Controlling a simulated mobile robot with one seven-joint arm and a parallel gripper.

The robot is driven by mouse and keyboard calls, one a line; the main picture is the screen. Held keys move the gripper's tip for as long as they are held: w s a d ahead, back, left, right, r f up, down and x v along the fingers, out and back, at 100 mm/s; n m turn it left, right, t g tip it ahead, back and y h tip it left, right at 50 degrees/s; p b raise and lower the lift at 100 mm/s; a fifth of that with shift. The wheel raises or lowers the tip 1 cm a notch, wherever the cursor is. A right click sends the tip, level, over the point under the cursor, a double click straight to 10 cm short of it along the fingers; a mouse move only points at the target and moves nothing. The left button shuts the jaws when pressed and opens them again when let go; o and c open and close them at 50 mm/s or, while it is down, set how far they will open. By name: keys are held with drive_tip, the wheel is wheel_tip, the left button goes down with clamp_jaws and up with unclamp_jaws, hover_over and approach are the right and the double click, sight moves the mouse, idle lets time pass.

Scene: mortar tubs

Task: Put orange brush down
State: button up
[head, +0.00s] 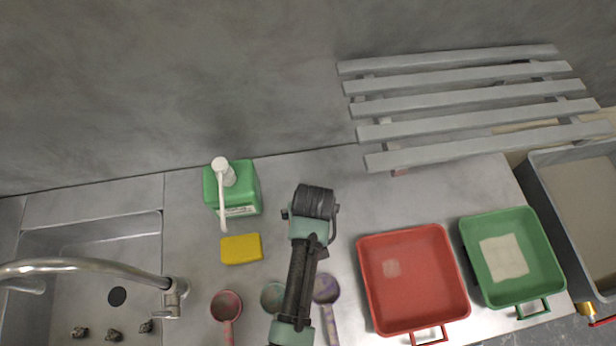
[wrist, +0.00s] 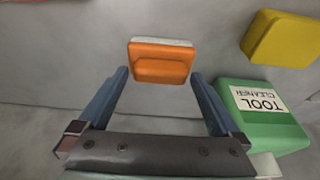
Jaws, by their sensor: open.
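The orange brush (wrist: 160,66), an orange block with a pale strip along its upper edge, shows in the wrist view just at the fingertips. My gripper (wrist: 160,78) is open, with one blue finger at each side of the brush. Whether a finger touches it, and whether the brush rests fully on the counter, I cannot tell. In the head view my arm's dark end covers this spot, so neither the brush nor the fingers show there.
Scoops (head: 227,305) are near the front. Red (head: 372,285) and green (head: 475,255) tubs stand right. A sink (head: 90,230) is left; a slatted rack (head: 450,104) is behind.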

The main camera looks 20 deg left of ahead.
drive_tip(key=v, duration=1.2)
idle(0.3)
